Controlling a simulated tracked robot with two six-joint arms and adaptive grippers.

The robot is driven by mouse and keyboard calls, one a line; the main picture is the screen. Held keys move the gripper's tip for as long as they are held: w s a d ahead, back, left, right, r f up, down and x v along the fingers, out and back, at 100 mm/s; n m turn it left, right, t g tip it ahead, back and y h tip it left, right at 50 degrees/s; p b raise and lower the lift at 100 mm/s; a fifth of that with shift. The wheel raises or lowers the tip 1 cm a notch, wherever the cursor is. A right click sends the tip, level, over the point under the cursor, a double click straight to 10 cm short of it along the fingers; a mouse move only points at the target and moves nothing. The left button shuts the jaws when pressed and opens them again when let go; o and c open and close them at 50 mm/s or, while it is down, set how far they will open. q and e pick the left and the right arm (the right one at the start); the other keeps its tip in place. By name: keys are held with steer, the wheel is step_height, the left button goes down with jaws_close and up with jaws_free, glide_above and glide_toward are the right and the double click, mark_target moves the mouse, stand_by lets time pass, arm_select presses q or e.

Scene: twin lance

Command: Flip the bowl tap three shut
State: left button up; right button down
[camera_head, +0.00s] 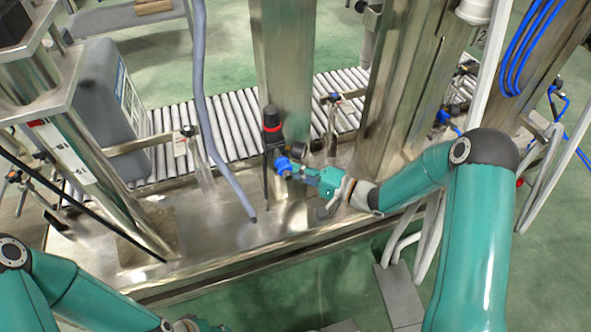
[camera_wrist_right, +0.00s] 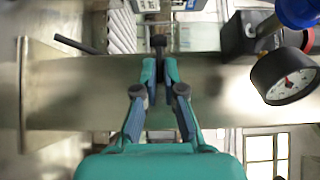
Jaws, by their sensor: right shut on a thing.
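My right gripper (camera_head: 298,172) is at the air unit with a black body and red band (camera_head: 271,122), beside its blue part (camera_head: 282,164). In the right wrist view its fingers (camera_wrist_right: 160,68) are closed together on a small dark piece, whose knob-like end (camera_wrist_right: 158,42) shows past the tips. I cannot tell if this piece is the bowl tap; the fingers hide most of it. My left gripper (camera_head: 192,324) shows only in part at the bottom edge of the head view, and its fingers cannot be made out.
A round pressure gauge (camera_wrist_right: 287,77) sits right of the fingers in the wrist view. A grey hose (camera_head: 215,135) hangs left of the air unit. Steel posts (camera_head: 286,65) stand behind it, with a roller conveyor (camera_head: 228,115) beyond. A grey jerrycan (camera_head: 108,105) stands at left.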

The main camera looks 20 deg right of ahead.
steer(key=shift+s+f+t, duration=0.1)
steer(key=shift+t, duration=0.2)
steer(key=s+a+m+h+b, duration=0.1)
steer(key=a+m+h+b, duration=0.2)
steer(key=m+h, duration=0.6)
steer(key=s+a+m+h+b, duration=0.2)
steer(key=m+h+b, duration=0.3)
steer(key=h, duration=1.1)
steer(key=shift+a+m+t, duration=0.3)
steer(key=shift+a+m, duration=0.2)
steer(key=shift+m, duration=1.4)
steer(key=shift+h, duration=0.4)
